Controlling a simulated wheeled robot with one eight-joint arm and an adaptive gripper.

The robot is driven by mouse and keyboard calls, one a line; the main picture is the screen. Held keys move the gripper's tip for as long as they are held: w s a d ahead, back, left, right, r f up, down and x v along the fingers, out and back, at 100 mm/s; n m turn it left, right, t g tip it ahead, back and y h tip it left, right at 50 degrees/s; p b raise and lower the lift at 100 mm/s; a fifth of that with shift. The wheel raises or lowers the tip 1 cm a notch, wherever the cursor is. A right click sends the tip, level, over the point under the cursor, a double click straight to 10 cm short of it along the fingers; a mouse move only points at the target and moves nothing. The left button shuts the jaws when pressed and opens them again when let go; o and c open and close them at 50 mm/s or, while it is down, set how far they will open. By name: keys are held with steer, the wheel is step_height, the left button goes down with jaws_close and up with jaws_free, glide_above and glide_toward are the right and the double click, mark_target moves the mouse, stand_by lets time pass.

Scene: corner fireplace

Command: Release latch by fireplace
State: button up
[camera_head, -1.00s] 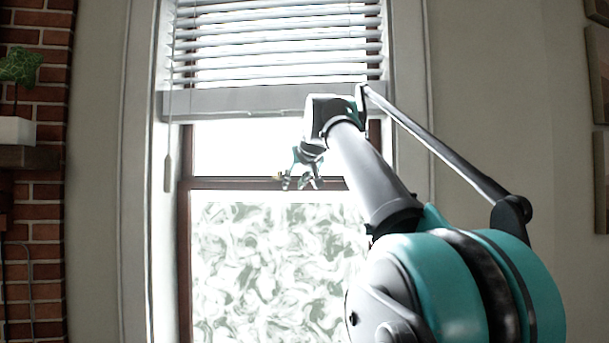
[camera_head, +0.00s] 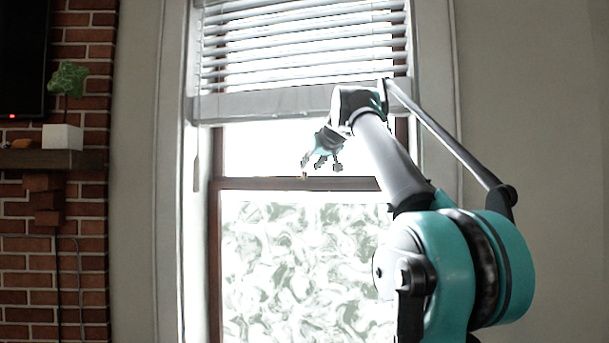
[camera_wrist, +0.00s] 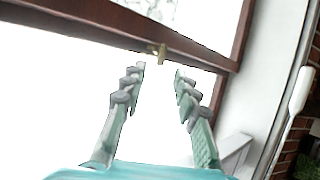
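The latch (camera_wrist: 160,52) is a small brass piece on the dark wooden sash rail (camera_wrist: 110,36) in the wrist view, just beyond my fingertips. In the head view a tiny brass spot, the latch (camera_head: 304,177), shows on the rail below my gripper (camera_head: 322,164). In the wrist view my gripper (camera_wrist: 158,72) is open, with its two fingers apart on either side of the line to the latch. Nothing is between the fingers. I cannot tell whether a fingertip touches the latch.
White blinds (camera_head: 300,45) hang above my gripper. Patterned glass (camera_head: 300,265) fills the lower window. A blind-cord pull (camera_wrist: 301,90) hangs beside the window frame. A brick fireplace wall with a mantel (camera_head: 50,159) and potted plant (camera_head: 66,80) stands at left.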

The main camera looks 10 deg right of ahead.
mark_target(304, 173)
steer(key=x, duration=0.7)
steer(key=shift+w+f, duration=0.1)
steer(key=shift+w, duration=0.05)
jaws_close()
